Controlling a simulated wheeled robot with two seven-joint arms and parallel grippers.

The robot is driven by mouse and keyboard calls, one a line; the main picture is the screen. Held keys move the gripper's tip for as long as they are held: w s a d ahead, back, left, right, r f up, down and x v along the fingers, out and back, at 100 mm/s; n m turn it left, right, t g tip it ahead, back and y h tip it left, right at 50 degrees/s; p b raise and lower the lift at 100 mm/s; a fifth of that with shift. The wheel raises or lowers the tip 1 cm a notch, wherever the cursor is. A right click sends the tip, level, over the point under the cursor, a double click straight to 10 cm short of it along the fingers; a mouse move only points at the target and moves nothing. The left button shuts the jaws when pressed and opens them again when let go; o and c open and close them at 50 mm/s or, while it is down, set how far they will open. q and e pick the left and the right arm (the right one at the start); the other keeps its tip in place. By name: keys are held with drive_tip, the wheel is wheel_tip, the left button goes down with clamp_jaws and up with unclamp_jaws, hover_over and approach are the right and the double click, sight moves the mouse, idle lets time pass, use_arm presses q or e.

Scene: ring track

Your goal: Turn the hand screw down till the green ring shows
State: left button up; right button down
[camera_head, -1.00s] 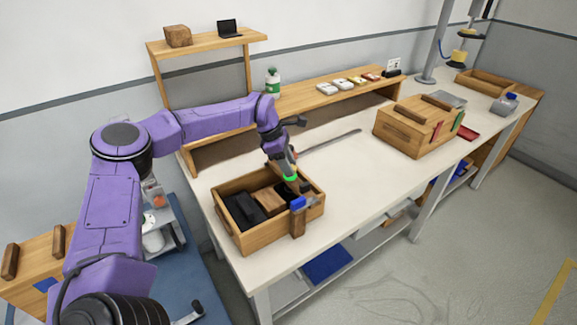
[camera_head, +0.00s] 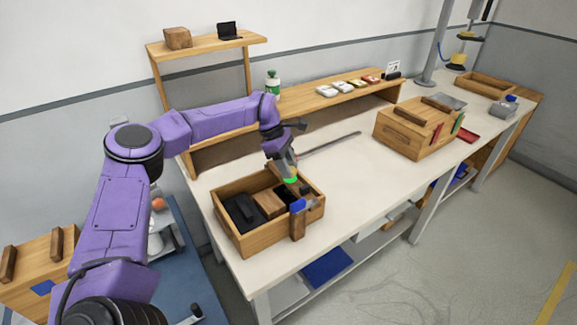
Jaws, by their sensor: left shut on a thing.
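An open wooden box (camera_head: 262,236) stands at the near left end of the bench. At its right front corner is a small upright wooden block with a blue part (camera_head: 298,205), which I take to be the hand screw; it is too small to be sure. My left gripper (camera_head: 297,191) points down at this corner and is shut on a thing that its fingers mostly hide. A bright green band (camera_head: 290,180) shows at the gripper's wrist end. I cannot tell if it belongs to the gripper or the screw. My right gripper is not in view.
The box also holds black pieces (camera_head: 243,210) and a wooden block (camera_head: 269,203). A long dark bar (camera_head: 330,145) lies behind my gripper. A wooden crate (camera_head: 402,134) stands farther right. The bench top (camera_head: 350,185) between box and crate is clear.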

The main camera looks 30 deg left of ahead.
use_arm(q)
drive_tip(key=o, duration=1)
drive_tip(key=shift+s+f, duration=0.1)
drive_tip(key=shift+f, duration=0.1)
drive_tip(key=shift+o, duration=0.2)
drive_tip(key=shift+r, duration=0.2)
drive_tip(key=w+b+v, duration=0.1)
drive_tip(key=b+v, duration=0.1)
drive_tip(key=v, duration=0.8)
drive_tip(key=shift+s, duration=0.45)
drive_tip(key=shift+a+r, duration=0.15)
